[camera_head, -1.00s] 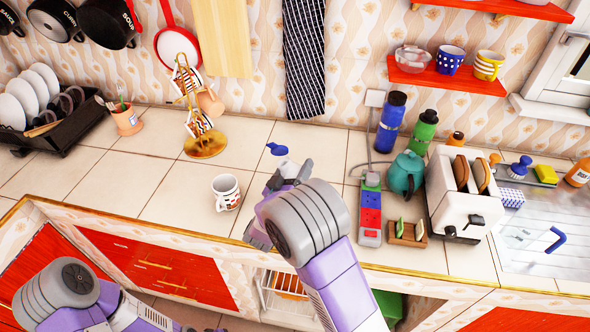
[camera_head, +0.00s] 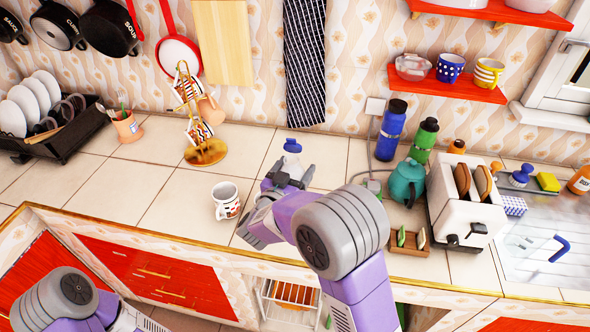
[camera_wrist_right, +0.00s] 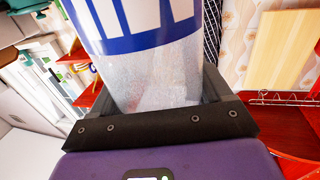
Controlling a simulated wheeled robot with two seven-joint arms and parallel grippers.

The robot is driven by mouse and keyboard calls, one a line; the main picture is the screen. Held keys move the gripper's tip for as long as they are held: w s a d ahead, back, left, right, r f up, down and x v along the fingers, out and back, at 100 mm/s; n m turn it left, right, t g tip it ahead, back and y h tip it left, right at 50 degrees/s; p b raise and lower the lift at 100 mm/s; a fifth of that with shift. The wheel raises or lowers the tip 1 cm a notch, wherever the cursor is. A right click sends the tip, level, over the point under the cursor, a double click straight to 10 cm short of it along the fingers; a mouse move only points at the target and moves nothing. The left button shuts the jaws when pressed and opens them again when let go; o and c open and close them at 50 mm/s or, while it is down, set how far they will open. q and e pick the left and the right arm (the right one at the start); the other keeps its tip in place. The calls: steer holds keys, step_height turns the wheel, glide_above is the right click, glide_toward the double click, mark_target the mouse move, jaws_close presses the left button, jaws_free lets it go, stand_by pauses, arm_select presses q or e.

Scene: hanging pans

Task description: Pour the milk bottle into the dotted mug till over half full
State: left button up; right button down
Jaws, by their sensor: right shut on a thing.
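My right gripper (camera_head: 284,178) is shut on the milk bottle (camera_head: 291,158), a pale bottle with a blue cap. In the head view it stands out behind the gripper, roughly upright, its lower part hidden. In the right wrist view the bottle (camera_wrist_right: 160,75) fills the jaws, clear below a blue-and-white band. A white mug with red and dark marks (camera_head: 226,203) stands upright on the counter, left of the gripper and apart from it. A blue mug with white dots (camera_head: 449,69) sits on the red shelf. The inside contents of the mugs cannot be made out. My left gripper is out of view.
A mug tree (camera_head: 205,152) stands behind the white mug. A teapot (camera_head: 407,181), toaster (camera_head: 466,205) and tall bottles (camera_head: 391,130) stand to the right. The tiled counter (camera_head: 170,205) left of the white mug is clear.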

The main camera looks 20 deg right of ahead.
mark_target(296, 144)
step_height(296, 144, up, 13)
steer(key=p, duration=1)
steer(key=shift+d, duration=0.1)
steer(key=shift+f, duration=0.15)
